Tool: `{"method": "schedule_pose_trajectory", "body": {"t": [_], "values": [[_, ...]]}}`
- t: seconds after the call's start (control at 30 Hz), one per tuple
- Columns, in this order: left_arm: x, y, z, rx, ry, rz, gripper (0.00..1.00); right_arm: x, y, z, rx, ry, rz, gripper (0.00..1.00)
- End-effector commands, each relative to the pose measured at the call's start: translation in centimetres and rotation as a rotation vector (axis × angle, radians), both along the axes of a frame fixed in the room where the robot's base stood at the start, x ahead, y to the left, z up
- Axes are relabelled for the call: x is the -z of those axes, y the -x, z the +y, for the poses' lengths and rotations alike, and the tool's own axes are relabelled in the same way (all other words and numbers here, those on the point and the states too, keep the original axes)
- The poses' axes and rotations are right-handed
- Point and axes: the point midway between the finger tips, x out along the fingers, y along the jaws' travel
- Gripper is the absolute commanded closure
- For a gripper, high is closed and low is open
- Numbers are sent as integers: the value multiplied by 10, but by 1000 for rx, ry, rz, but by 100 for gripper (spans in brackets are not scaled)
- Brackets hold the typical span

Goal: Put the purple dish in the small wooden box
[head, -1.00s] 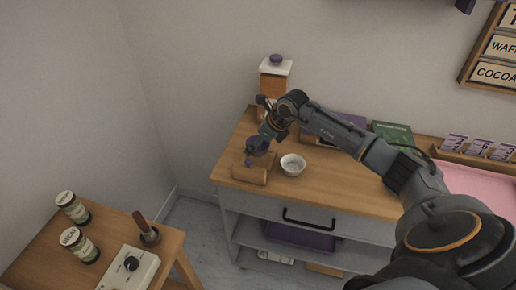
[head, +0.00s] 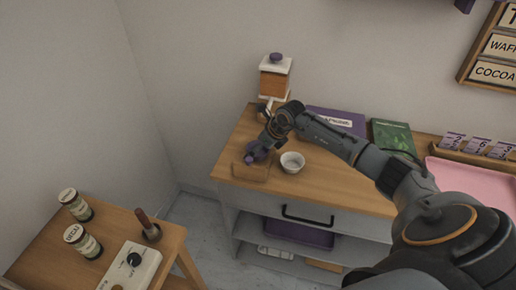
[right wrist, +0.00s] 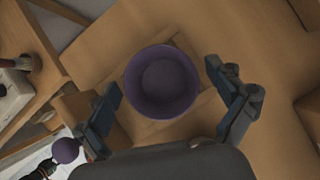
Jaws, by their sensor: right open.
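The purple dish (head: 254,153) is at the small wooden box (head: 250,173) near the left end of the cart top. In the right wrist view the round dish (right wrist: 162,84) shows its open top, with wooden box walls (right wrist: 76,106) around part of it. It appears within the box's outline; whether it rests on the box floor I cannot tell. My right gripper (head: 262,146) is just above it. Its fingers (right wrist: 168,101) are open, one on each side of the dish, with visible gaps. My left gripper is not in view.
A white bowl (head: 292,162) stands close to the right of the box. A canister with a white lid and purple knob (head: 275,78) stands behind. Purple (head: 338,121) and green (head: 391,136) books and a pink tray (head: 470,180) lie right. A side table (head: 50,245) stands front left.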

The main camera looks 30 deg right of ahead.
Motion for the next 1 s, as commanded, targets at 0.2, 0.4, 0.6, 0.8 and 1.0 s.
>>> {"method": "schedule_pose_trajectory", "body": {"t": [0.2, 0.4, 0.6, 0.8, 1.0], "values": [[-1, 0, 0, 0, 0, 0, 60, -6, 1, -2, 0, 2, -2, 6], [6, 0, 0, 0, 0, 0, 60, -34, 18, -8, -2, 6, -3, 6], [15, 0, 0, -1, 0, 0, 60, -71, 38, -15, 0, 5, -2, 6], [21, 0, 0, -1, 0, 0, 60, -97, 52, -19, -1, 2, -2, 6], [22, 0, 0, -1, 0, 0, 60, -106, 57, -20, 0, 0, 0, 6]]}}
